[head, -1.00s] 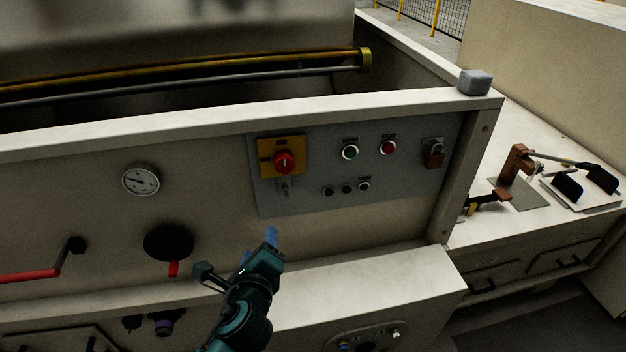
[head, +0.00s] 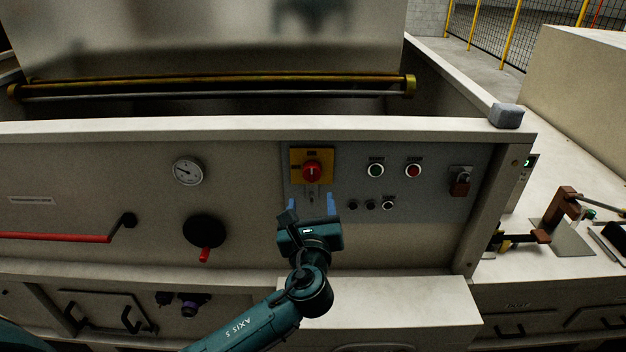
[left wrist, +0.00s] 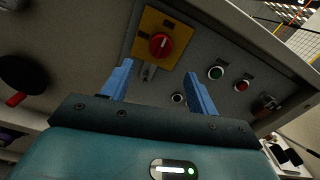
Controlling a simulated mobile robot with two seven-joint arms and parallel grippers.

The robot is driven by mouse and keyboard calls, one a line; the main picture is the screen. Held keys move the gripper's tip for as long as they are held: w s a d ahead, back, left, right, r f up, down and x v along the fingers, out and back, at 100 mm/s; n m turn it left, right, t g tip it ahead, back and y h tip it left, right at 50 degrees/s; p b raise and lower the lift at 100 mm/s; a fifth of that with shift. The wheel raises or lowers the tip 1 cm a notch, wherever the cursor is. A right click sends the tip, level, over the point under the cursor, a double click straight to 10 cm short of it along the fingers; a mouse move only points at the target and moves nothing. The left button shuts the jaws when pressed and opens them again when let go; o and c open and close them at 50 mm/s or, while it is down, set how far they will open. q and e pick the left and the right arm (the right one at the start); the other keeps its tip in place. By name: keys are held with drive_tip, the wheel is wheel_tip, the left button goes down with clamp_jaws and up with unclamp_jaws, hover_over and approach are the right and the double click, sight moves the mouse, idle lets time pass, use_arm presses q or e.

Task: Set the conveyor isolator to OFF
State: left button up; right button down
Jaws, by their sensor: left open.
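The isolator is a red rotary knob (head: 312,171) on a yellow plate (head: 327,157), set in the grey control panel. In the left wrist view the red knob (left wrist: 160,45) lies ahead, above and between my blue fingertips. A small grey hasp or padlock-like part (left wrist: 148,73) hangs just under the yellow plate. My left gripper (head: 311,206) is open and empty, just below the knob and apart from it. Its fingers (left wrist: 158,92) also show in the left wrist view. My right gripper is not in view.
Green (head: 376,170) and red (head: 413,170) push buttons sit right of the isolator, with small black knobs (head: 354,205) below. A red-brown switch (head: 460,184) is at the panel's right. A gauge (head: 188,171) and black handwheel (head: 204,231) are left. A white ledge (head: 400,300) juts out below.

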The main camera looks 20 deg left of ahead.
sight(312, 176)
use_arm(q)
drive_tip(key=x, duration=0.8)
drive_tip(key=shift+w+a+p, duration=0.1)
drive_tip(key=shift+w+p, duration=0.25)
drive_tip(key=shift+w, duration=0.05)
drive_tip(key=shift+c, duration=0.5)
drive_tip(key=c, duration=0.9)
